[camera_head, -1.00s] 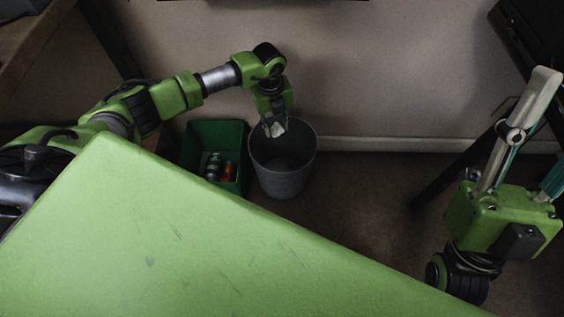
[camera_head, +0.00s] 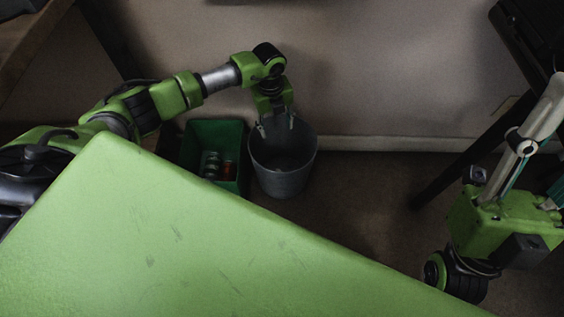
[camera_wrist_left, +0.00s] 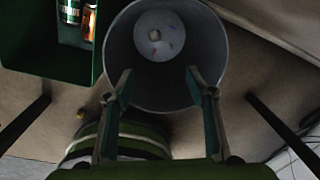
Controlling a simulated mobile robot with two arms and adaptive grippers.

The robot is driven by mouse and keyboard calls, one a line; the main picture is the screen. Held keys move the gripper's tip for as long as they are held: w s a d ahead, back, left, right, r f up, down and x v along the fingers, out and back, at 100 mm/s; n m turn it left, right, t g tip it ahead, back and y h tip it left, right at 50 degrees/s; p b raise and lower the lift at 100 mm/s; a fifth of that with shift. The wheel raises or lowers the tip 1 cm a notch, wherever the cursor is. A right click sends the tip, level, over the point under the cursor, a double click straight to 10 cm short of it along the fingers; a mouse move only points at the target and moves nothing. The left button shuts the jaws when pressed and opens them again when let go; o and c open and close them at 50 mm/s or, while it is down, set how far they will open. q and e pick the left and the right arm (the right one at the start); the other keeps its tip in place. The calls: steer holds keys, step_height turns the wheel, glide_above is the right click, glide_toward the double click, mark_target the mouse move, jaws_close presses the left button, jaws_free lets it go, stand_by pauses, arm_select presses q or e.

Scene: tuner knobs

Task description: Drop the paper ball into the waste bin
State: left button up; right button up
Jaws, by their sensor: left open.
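The grey waste bin (camera_head: 283,180) stands upright on the floor near the wall. My left gripper (camera_head: 277,126) hangs over the bin's back left part, fingers pointing down, open and empty. The left wrist view looks down into the bin (camera_wrist_left: 213,50) between the two spread fingers (camera_wrist_left: 158,76). No ball shows between the fingers. My right gripper (camera_head: 545,140) is at the right edge, partly cut off, far from the bin.
A green box (camera_head: 215,132) holding cans stands close to the bin's left; a can (camera_wrist_left: 70,12) also shows in the left wrist view. My large green body top fills the foreground. Dark slanted legs stand at left and right. The floor right of the bin is clear.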

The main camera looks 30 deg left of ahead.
arm_select(q)
step_height(320, 180, up, 12)
steer(key=shift+s+a, duration=0.25)
steer(key=shift+d+f, duration=0.1)
stand_by(0.5)
